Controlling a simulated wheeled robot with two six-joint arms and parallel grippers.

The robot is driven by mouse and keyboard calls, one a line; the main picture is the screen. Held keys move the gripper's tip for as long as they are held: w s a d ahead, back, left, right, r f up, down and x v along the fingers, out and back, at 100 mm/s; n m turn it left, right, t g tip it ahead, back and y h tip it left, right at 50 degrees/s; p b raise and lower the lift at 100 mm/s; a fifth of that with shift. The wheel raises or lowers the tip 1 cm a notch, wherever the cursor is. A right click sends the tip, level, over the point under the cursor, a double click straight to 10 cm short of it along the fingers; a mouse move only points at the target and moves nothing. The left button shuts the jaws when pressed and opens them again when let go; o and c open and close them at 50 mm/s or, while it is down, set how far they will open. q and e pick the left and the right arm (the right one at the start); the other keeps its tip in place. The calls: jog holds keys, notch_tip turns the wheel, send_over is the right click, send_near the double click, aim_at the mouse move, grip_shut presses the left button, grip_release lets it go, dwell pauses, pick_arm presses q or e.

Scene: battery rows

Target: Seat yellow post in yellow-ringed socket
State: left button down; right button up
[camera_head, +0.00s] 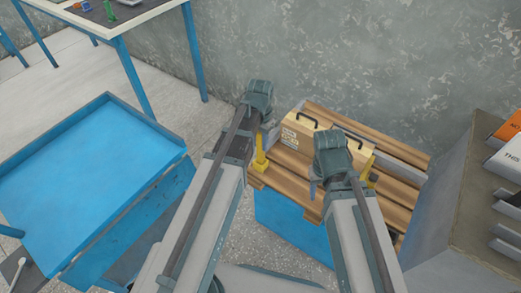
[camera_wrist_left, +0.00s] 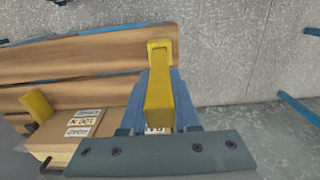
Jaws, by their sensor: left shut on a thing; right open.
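My left gripper (camera_head: 262,148) is shut on the yellow post (camera_wrist_left: 160,100), at the left end of the wooden bench top. In the left wrist view the post runs away from the jaws, its far end meeting the yellow-ringed socket (camera_wrist_left: 161,43) in the plank. In the head view a yellow base (camera_head: 260,166) shows below the left gripper. I cannot tell how deep the post sits. My right gripper (camera_head: 319,184) is open over the bench's right part; its jaws are partly hidden by its own body. A second yellow piece (camera_head: 367,162) stands just right of it.
A wooden box (camera_head: 300,134) with dark handles and labels stands on the bench between the arms. A grey slanted cabinet (camera_head: 455,180) borders the bench on the right. A blue tray table (camera_head: 90,175) is at the left. The wall is close behind.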

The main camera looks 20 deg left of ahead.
aim_at(260, 148)
pick_arm(q)
notch_tip(260, 148, down, 3)
jog(key=shift+f+b, duration=0.1)
jog(key=shift+b, duration=1.1)
jog(key=c, duration=1.1)
grip_release()
jog(key=o, duration=0.5)
jog(key=shift+c, duration=0.2)
notch_tip(260, 148, up, 12)
jog(key=p, duration=1.2)
jog(key=shift+r, duration=0.2)
jog(key=s+d+y, duration=0.1)
jog(key=s+d, duration=0.9)
jog(key=s, duration=0.4)
jog(key=shift+s+d, duration=0.15)
jog(key=shift+d, duration=0.1)
